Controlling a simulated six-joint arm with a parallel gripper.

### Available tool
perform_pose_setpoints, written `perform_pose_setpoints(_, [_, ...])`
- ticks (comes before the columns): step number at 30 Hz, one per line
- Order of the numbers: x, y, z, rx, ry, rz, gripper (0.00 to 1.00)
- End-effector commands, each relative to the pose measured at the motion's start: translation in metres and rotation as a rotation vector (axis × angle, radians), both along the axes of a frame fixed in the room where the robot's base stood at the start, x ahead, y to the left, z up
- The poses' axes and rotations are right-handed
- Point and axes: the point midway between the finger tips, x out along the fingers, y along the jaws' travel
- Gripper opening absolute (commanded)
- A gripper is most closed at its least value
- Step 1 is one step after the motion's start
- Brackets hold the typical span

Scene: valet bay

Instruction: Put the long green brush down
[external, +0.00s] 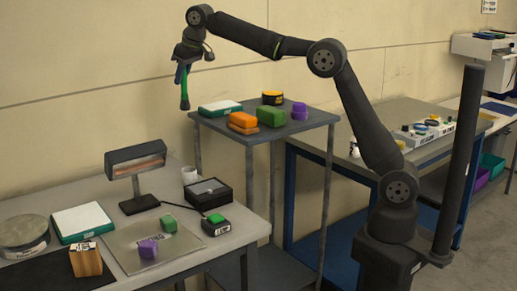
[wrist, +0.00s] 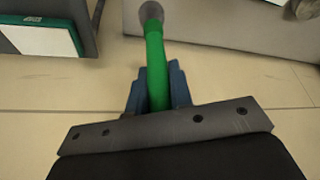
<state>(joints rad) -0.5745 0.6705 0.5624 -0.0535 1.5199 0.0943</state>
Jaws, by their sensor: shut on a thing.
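The long green brush (external: 184,90) hangs from my gripper (external: 182,70), high in the air at the upper left in the external view. Its dark end points down and it touches no surface. In the wrist view the green handle (wrist: 155,62) runs between the two blue fingers (wrist: 156,90) of my gripper, which is shut on it. A grey round end (wrist: 151,11) shows at the handle's tip. The part of the brush behind the gripper's plate is hidden.
Below right, a tall grey stand (external: 294,128) holds a green-and-white box (external: 220,107), orange, green and purple blocks and a yellow-black tin (external: 272,97). A lower table (external: 215,248) at left bears a lamp (external: 136,165), a metal plate (external: 180,252) with blocks and a black box (external: 208,193).

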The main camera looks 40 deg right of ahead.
Motion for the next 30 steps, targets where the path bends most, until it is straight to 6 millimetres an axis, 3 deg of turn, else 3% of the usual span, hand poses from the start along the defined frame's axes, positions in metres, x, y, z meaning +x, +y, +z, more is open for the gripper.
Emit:
perform_pose_setpoints(5, [0.000, 0.000, 0.020, 0.001, -0.002, 0.000, 0.00])
perform_pose_setpoints(14, [0.037, -0.070, 0.018, 0.000, 0.001, -0.096, 0.00])
perform_pose_setpoints(20, [0.068, -0.150, 0.018, 0.001, 0.001, -0.199, 0.00])
perform_pose_setpoints(24, [0.087, -0.222, 0.018, 0.003, 0.001, -0.290, 0.00])
perform_pose_setpoints(30, [0.101, -0.328, 0.018, 0.004, 0.003, -0.417, 0.00])
